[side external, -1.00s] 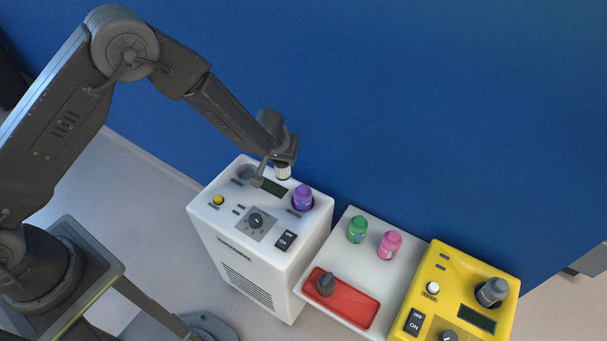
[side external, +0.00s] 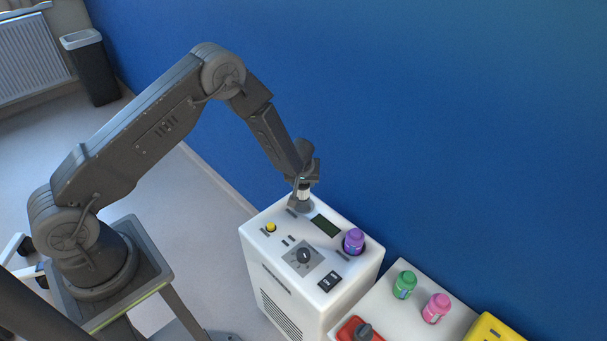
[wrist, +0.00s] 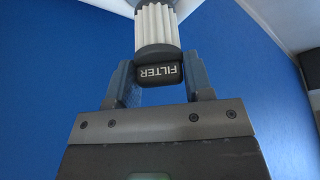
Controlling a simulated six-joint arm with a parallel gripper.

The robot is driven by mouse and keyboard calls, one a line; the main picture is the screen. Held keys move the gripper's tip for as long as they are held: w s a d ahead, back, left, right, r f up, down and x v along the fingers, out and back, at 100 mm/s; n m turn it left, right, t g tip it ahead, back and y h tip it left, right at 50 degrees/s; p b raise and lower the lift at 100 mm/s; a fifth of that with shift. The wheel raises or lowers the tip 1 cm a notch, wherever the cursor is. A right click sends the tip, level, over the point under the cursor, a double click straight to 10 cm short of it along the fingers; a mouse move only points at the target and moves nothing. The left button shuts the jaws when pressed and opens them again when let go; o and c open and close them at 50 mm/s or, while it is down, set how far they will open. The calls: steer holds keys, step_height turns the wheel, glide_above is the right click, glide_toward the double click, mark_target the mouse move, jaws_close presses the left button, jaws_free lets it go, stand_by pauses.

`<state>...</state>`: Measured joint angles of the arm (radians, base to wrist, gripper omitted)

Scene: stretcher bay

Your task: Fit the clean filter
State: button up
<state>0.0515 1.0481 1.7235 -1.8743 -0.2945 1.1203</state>
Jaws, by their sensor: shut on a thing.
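My gripper (side external: 304,183) is shut on the clean filter (side external: 303,195), a white pleated cylinder, above the back left corner of the white machine (side external: 272,248). In the wrist view the filter (wrist: 156,27) has a dark cap marked FILTER, held between the two fingers (wrist: 158,75). The filter points down at the round grey filter port (side external: 301,206) in the machine's top. Its lower end looks at or just above the port; I cannot tell how far in it sits. A dark, used-looking filter (side external: 364,331) stands on the red tray (side external: 346,328), partly cut off.
A purple bottle (side external: 353,241) stands in the machine's right back corner, near a dark display (side external: 326,226). A yellow button (side external: 271,227), a knob (side external: 303,256) and a switch (side external: 329,281) are on top. Green (side external: 404,284) and pink (side external: 436,308) bottles stand right. The blue wall is close behind.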

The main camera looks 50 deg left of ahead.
mark_target(303, 196)
steer(key=shift+f, duration=2.85)
steer(key=shift+f, duration=0.6)
steer(key=o, duration=0.6)
steer(key=shift+o, duration=0.2)
steer(key=shift+v, duration=5.5)
steer(key=shift+w+r, duration=0.1)
